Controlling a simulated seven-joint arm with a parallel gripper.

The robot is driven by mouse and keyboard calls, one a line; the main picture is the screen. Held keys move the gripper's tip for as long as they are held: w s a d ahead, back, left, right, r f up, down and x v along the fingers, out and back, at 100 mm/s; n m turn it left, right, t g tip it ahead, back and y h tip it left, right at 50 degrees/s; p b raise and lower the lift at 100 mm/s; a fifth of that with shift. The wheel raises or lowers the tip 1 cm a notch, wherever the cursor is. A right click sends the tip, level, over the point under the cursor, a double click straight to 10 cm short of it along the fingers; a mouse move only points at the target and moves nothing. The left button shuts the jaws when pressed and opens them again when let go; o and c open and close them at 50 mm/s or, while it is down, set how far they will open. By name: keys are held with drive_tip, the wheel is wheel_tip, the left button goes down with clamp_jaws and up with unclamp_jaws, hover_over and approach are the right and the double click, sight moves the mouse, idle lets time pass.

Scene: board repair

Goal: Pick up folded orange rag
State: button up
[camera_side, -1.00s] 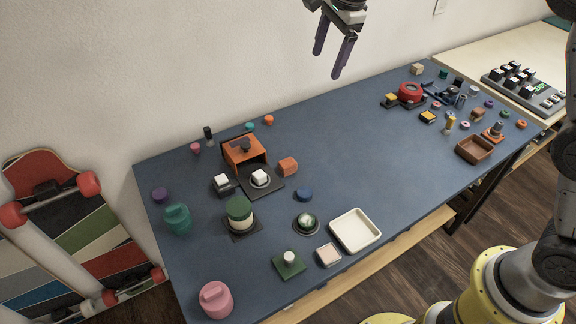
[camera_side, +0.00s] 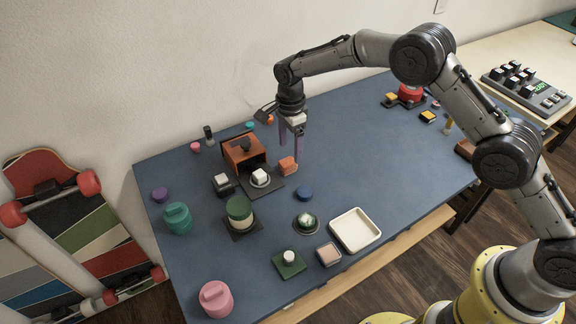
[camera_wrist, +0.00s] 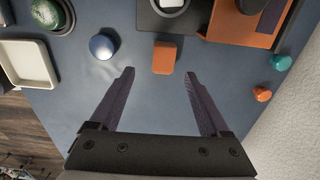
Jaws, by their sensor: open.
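The folded orange rag (camera_side: 288,166) is a small orange block-like piece on the blue table, right of the orange open-fronted box. In the wrist view the rag (camera_wrist: 164,59) lies just beyond my fingertips, roughly in line with the gap between them. My gripper (camera_side: 290,152) points down close to the rag in the side view, and its purple fingers are apart. In the wrist view my gripper (camera_wrist: 159,73) is open with nothing between its fingers. I cannot tell the exact height of the fingertips over the rag.
The orange box (camera_side: 244,150) and a dark pad with a white cube (camera_side: 260,176) stand left of the rag. A blue dome (camera_side: 305,193) is in front, and a cream tray (camera_side: 355,230) is farther front right. The table right of the rag is clear.

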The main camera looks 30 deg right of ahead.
sight(288, 162)
drive_tip(key=shift+w+a+f, duration=0.1)
drive_tip(key=shift+w+f, duration=0.05)
drive_tip(key=shift+f, duration=1.55)
drive_tip(key=shift+w+a+f, duration=0.1)
drive_tip(key=shift+f, duration=1.6)
drive_tip(key=shift+c, duration=0.3)
clamp_jaws()
